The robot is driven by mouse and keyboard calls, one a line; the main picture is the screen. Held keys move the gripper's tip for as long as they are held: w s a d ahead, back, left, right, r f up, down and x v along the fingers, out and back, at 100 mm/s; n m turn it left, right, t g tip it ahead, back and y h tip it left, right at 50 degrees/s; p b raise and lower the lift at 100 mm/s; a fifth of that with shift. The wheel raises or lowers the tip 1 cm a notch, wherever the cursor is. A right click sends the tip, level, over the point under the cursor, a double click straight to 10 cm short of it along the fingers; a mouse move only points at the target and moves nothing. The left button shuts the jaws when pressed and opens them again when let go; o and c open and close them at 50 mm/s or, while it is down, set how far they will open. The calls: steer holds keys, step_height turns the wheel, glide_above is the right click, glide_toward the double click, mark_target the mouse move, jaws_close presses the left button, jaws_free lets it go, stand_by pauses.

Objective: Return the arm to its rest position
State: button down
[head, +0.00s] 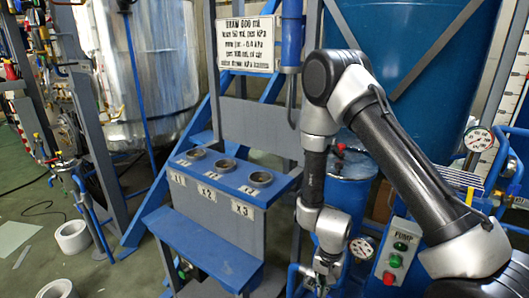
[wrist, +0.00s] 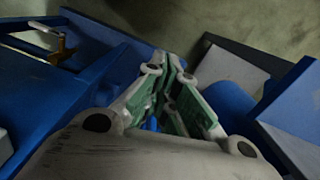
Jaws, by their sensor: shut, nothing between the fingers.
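My arm (head: 395,150) rises from the lower right of the head view, bends at a high elbow, and hangs down to the wrist in front of the blue equipment. My gripper (wrist: 175,66) points away from the wrist camera, its green-padded fingers drawn together at the tips with nothing held. In the head view the gripper is small and low, beside the pressure gauge and the pump box, and its fingers are hard to make out.
A blue stand (head: 222,185) with several round holders labelled X1 to X3 is left of the wrist. The pump box (head: 398,252) with green and red buttons and a gauge (head: 362,247) are close on the right. A blue tank (head: 415,60) stands behind.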

steer(key=s+d+r+n+g+y, duration=0.1)
steer(key=s+r+n, duration=0.15)
steer(key=r, duration=0.85)
steer(key=s+d+r+n+g+y, duration=0.1)
steer(key=r+n, duration=0.2)
steer(key=r, duration=0.8)
steer(key=s+d+r+t, duration=0.2)
steer(key=d+r, duration=0.3)
steer(key=r, duration=0.3)
steer(key=s+d+r+t+h, duration=0.1)
steer(key=s+d+r+t, duration=0.1)
steer(key=r, duration=0.6)
steer(key=s+d+r+t+h, duration=0.1)
steer(key=s+d+r+t, duration=0.2)
steer(key=d+r, duration=0.4)
steer(key=shift+s+d+r, duration=0.35)
steer(key=shift+s+r, duration=0.1)
steer(key=shift+s, duration=0.15)
